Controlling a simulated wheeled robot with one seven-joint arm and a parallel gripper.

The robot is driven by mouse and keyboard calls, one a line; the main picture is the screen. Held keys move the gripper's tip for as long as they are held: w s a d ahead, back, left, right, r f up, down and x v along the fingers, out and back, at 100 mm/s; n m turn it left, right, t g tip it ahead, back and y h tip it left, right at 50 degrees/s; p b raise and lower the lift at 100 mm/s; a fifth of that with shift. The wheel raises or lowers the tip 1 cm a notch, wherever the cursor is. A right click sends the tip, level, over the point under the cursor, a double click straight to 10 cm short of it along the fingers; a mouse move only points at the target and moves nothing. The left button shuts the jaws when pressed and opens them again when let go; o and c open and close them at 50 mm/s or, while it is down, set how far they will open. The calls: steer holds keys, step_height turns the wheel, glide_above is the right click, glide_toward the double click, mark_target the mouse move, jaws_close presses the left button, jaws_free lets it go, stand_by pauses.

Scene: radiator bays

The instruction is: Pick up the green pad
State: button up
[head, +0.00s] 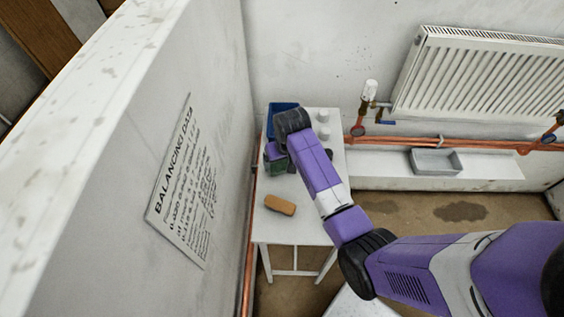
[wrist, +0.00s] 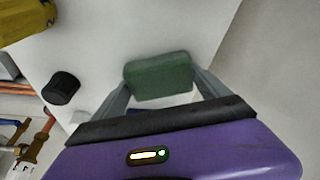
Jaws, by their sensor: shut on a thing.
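The green pad (wrist: 160,75) is between the two grey fingers of my gripper (wrist: 162,84) in the wrist view. My gripper is shut on it. In the head view the green pad (head: 279,166) shows partly at the left side of the white table (head: 290,231), below my gripper (head: 276,157), with my wrist covering part of it. I cannot tell whether the pad touches the tabletop or is held just above it.
A blue bin (head: 283,106) stands at the table's back, partly behind my wrist. An orange-brown block (head: 280,205) lies nearer the front. White round pieces (head: 323,115) sit at the back right. A wall closes the left side. A black cylinder (wrist: 61,88) is left of the pad.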

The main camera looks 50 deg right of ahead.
mark_target(283, 162)
steer(key=shift+r, duration=0.15)
step_height(283, 162, up, 20)
steer(key=p, duration=0.1)
stand_by(0.4)
